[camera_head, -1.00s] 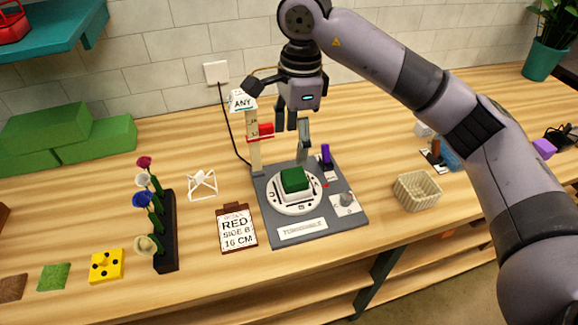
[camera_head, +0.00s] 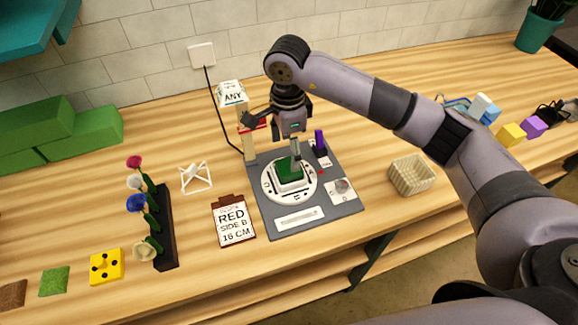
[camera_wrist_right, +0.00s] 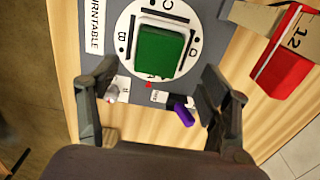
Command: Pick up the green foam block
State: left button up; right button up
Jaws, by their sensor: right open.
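The green foam block (camera_head: 289,170) sits in a white holder at the middle of the round white turntable (camera_head: 270,189) on a grey board. It also shows in the right wrist view (camera_wrist_right: 159,52), beyond my fingertips. My right gripper (camera_head: 284,152) is just above and behind the block in the head view, and its finger hides part of the block. In the wrist view my right gripper (camera_wrist_right: 155,88) is open, with nothing between its fingers. I cannot tell whether a finger touches the block. My left gripper is in neither current view.
A purple marker (camera_head: 320,140) and a post with a red piece (camera_head: 248,143) stand close to the turntable. A clipboard card (camera_head: 234,221) lies to its left, with a flower rack (camera_head: 165,228) beyond. A cream basket (camera_head: 412,175) stands right. More green blocks (camera_head: 84,137) lie at far left.

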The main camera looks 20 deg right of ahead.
aim_at(289, 166)
jog(key=shift+f, duration=0.25)
jog(key=shift+s+f, duration=0.1)
jog(key=shift+f, duration=0.05)
notch_tip(289, 166, down, 4)
jog(key=p, duration=0.3)
jog(key=shift+d+f, duration=0.1)
jog(key=shift+f, duration=0.4)
pick_arm(q)
jog(key=r, duration=0.3)
jog(key=shift+w+r, duration=0.15)
jog(key=shift+w, duration=0.05)
pick_arm(e)
jog(key=shift+c, duration=0.3)
pick_arm(q)
jog(key=shift+w, duration=0.2)
pick_arm(e)
jog(key=c, duration=1.3)
jog(key=shift+r, duration=0.1)
